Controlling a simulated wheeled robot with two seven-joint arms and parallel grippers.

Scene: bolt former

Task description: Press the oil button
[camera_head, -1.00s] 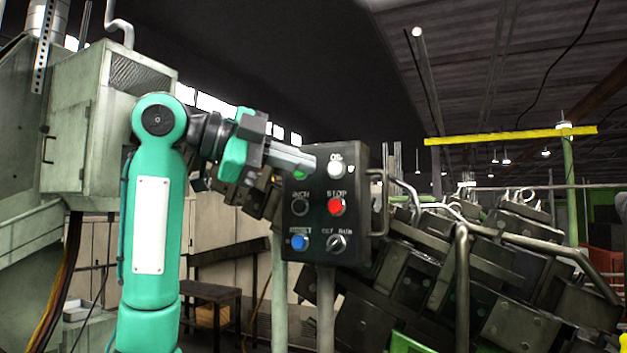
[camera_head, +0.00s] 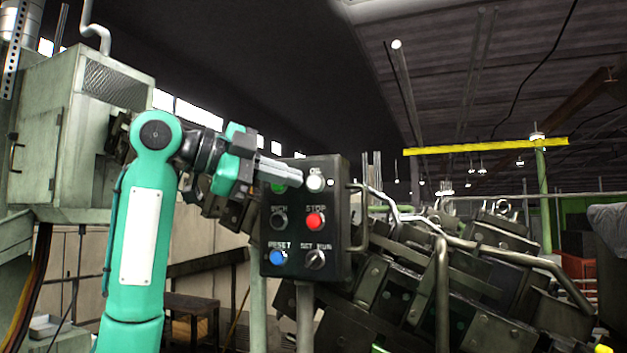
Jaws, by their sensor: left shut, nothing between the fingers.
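The control panel (camera_head: 338,236) is a dark upright box on a post. The oil button (camera_head: 317,181) is the white one at its top right, under the "OIL" label. My left gripper (camera_head: 301,179) is shut and empty, its tips right beside the oil button's left side. I cannot tell whether they touch it. The gripper partly covers the green button (camera_head: 279,187) at the top left. My right gripper is not in view.
Below are the red stop button (camera_head: 315,222), the blue reset button (camera_head: 278,257), an inch button (camera_head: 279,219) and a selector knob (camera_head: 315,260). A metal handle (camera_head: 362,218) sticks out at the panel's right. Heavy dark machinery (camera_head: 470,285) fills the right.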

